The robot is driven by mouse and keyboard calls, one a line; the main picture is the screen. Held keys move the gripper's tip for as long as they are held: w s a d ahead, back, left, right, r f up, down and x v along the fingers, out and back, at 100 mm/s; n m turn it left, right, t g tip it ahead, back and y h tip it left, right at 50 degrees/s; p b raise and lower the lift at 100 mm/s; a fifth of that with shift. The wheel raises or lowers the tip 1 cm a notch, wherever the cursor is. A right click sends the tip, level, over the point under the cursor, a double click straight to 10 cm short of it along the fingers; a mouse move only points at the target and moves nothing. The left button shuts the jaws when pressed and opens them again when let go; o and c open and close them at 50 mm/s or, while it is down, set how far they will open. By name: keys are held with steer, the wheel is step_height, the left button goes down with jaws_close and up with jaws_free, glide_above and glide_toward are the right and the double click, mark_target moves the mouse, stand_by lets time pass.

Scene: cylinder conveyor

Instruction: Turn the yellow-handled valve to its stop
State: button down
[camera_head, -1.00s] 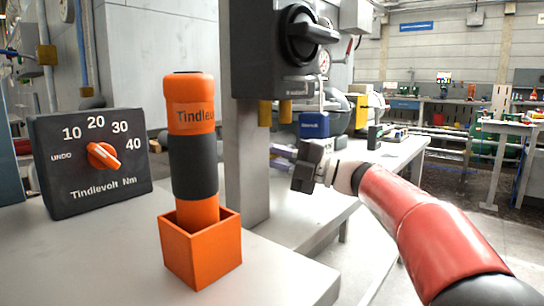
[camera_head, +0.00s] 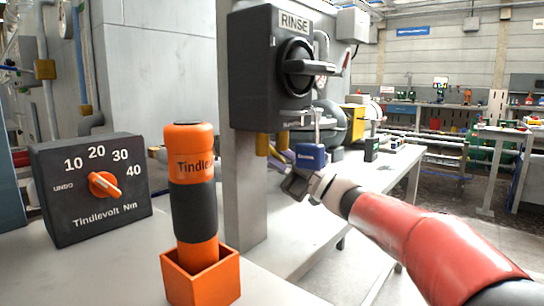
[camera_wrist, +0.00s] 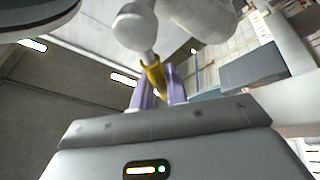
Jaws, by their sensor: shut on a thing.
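The yellow valve handle (camera_wrist: 153,78) shows in the wrist view, hanging from a pale rounded fitting (camera_wrist: 136,28). My gripper (camera_wrist: 157,92) has its two lavender fingers shut on the handle, one on each side. In the head view my gripper (camera_head: 276,158) is just under the black RINSE box (camera_head: 262,75). Two yellow stubs come down from that box; the left one (camera_head: 262,144) is plain to see. The grip itself is small and partly hidden there, and the handle's turn angle cannot be told.
An orange-and-black tool (camera_head: 193,190) stands in an orange holder (camera_head: 215,285) at the front. A Tindlevolt dial box (camera_head: 90,215) sits left. A grey post (camera_head: 243,190) rises behind the tool.

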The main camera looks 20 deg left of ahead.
steer(key=m+t, duration=0.1)
steer(key=m, duration=0.1)
steer(key=w+r+m+t+p, duration=0.1)
steer(key=m+t, duration=0.1)
steer(key=w+d+m+t+h+p, duration=0.1)
steer(key=m, duration=0.2)
steer(key=shift+r, duration=0.4)
steer(key=m+t, duration=0.1)
steer(key=w+m+t+h+p, duration=0.1)
steer(key=m, duration=0.1)
steer(key=m+p, duration=0.1)
steer(key=shift+w+d+r+m+t, duration=0.2)
steer(key=shift+w+d+m+t, duration=0.1)
steer(key=shift+m+t, duration=0.1)
steer(key=shift+w+d+f+m+t+h+p, duration=0.1)
steer(key=shift+w+m+t+h+p, duration=0.2)
steer(key=shift+m, duration=0.3)
steer(key=shift+w+m+t+h+p, duration=0.15)
steer(key=shift+m+h+p, duration=0.25)
steer(key=shift+m, duration=0.2)
steer(key=c, duration=1.4)
jaws_free()
steer(key=shift+b+v, duration=0.85)
steer(key=shift+v, duration=3.1)
